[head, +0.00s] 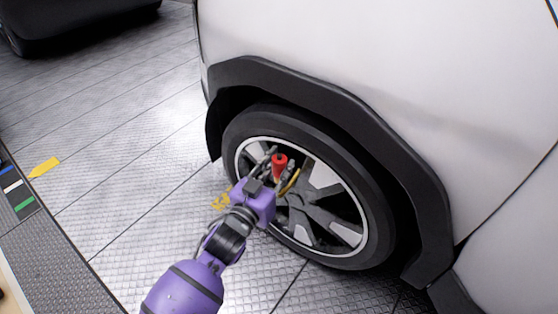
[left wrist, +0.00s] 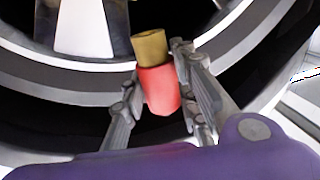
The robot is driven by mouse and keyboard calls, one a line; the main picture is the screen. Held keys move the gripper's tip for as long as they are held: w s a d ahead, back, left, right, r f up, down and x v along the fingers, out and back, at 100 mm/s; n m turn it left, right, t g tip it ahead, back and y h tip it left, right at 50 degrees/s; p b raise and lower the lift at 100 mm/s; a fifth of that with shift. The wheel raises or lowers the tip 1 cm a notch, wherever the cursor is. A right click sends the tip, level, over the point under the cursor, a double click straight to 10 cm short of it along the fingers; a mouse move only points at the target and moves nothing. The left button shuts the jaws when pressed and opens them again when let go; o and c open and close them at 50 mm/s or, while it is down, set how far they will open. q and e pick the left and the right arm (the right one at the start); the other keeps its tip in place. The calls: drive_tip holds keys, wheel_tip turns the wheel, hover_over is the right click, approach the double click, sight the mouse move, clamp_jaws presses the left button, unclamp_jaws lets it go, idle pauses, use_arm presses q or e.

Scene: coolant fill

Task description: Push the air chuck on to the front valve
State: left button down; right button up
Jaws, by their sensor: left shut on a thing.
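The air chuck (left wrist: 158,88) has a red body and a brass-coloured end, and shows between the fingers in the left wrist view. It also shows as a red piece in the head view (head: 279,163). My left gripper (left wrist: 158,85) is shut on its red body, with the brass end pointing away toward the wheel. In the head view my left gripper (head: 280,172) is in front of the upper left part of the front wheel (head: 342,236). I cannot make out the valve in either view. Whether the chuck touches the wheel cannot be told. My right gripper is not in view.
A black wheel-arch trim (head: 390,130) and the white car body (head: 390,50) surround the wheel. A dark vehicle (head: 80,25) stands at the far left. A strip with coloured blocks (head: 15,190) lies at the left edge.

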sight(277, 181)
use_arm(q)
drive_tip(key=shift+f, duration=0.7)
drive_tip(key=shift+p, duration=0.55)
idle(1.4)
drive_tip(key=shift+f, duration=0.15)
idle(0.4)
drive_tip(key=shift+f, duration=0.35)
drive_tip(key=shift+f+b, duration=0.7)
drive_tip(key=shift+f, duration=0.45)
drive_tip(key=c, duration=1.3)
unclamp_jaws()
